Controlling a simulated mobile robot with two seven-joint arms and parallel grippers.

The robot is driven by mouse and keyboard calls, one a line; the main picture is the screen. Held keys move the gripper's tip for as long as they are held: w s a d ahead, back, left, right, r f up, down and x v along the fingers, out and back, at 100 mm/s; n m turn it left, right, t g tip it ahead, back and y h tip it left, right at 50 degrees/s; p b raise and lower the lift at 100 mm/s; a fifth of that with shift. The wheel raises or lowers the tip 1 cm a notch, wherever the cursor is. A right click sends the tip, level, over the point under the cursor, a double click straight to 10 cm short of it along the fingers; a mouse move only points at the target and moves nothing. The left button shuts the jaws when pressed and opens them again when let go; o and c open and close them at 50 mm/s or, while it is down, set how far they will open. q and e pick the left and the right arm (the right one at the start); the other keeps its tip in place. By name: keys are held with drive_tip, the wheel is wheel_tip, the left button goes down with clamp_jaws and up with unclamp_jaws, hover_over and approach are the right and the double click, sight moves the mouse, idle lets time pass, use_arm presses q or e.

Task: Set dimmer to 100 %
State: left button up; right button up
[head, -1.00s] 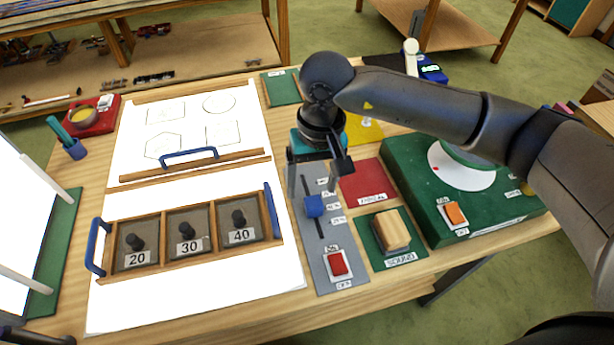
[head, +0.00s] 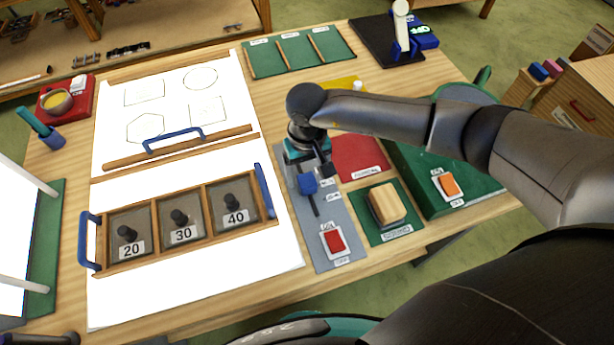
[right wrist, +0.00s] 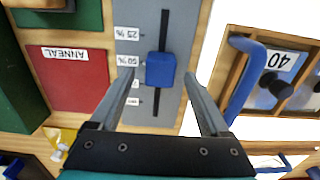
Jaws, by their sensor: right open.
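The dimmer is a blue slider knob (head: 307,183) in a dark slot on a grey panel (head: 318,258). In the right wrist view the knob (right wrist: 161,70) is level with the 50 % label (right wrist: 127,61). The 25 % label (right wrist: 128,34) is above it there, and the labels below are partly hidden by a finger. My right gripper (right wrist: 158,75) is open, with one fingertip on each side of the knob and gaps between. In the head view my right gripper (head: 322,170) covers the slot's far end. My left gripper is not seen.
A red switch (head: 334,241) sits at the panel's near end. A wooden sound button (head: 386,205) and the red ANNEAL plate (head: 358,157) lie to the right. A wooden tray (head: 180,233) with knobbed weights 20, 30, 40 lies on white paper to the left.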

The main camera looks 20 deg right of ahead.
drive_tip(key=shift+f, duration=1.4)
clamp_jaws()
idle(0.5)
